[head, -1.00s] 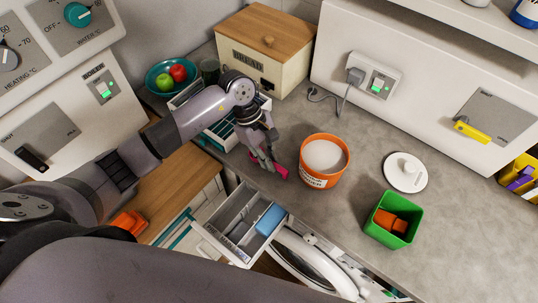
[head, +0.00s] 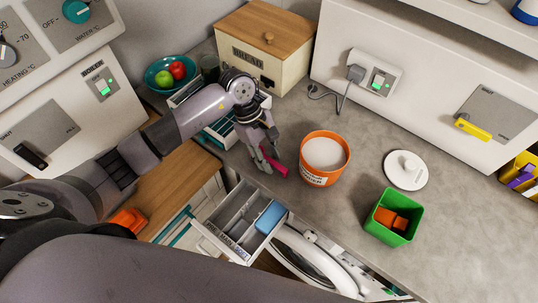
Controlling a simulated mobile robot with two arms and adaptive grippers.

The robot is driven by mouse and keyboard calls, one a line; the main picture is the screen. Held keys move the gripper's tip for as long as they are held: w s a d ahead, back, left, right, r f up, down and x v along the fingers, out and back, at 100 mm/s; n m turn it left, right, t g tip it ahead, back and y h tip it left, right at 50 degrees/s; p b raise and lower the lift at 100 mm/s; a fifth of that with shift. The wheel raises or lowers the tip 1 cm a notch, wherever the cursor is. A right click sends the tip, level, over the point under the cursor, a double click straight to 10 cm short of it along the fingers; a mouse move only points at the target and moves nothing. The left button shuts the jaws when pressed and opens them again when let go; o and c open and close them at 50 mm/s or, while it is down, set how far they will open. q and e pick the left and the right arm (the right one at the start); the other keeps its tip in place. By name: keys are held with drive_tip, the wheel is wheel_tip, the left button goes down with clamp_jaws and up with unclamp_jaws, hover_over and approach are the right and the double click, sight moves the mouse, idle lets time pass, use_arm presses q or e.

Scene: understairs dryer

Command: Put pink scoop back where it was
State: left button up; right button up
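The pink scoop (head: 278,168) is at the fingertips of my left gripper (head: 264,160), over the front part of the counter, left of the orange tub. The fingers appear closed on one end of it, and they hide part of it. The orange tub (head: 315,176) is open and holds white powder (head: 324,153). Its white round lid (head: 406,171) lies on the counter to the right. An open drawer (head: 223,241) with compartments is below the gripper, and a blue block (head: 270,217) is in its right part. My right gripper is not in view.
A green box (head: 391,235) with orange pieces stands at the counter's front right. A bread box (head: 262,65), a teal bowl of fruit (head: 153,79) and a divided tray (head: 222,133) are behind and beside my arm. The counter right of the tub is mostly clear.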

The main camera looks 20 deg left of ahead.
use_arm(q)
drive_tip(key=shift+r, duration=0.3)
drive_tip(key=b+v, duration=0.3)
drive_tip(key=v, duration=0.8)
drive_tip(key=shift+r, duration=0.35)
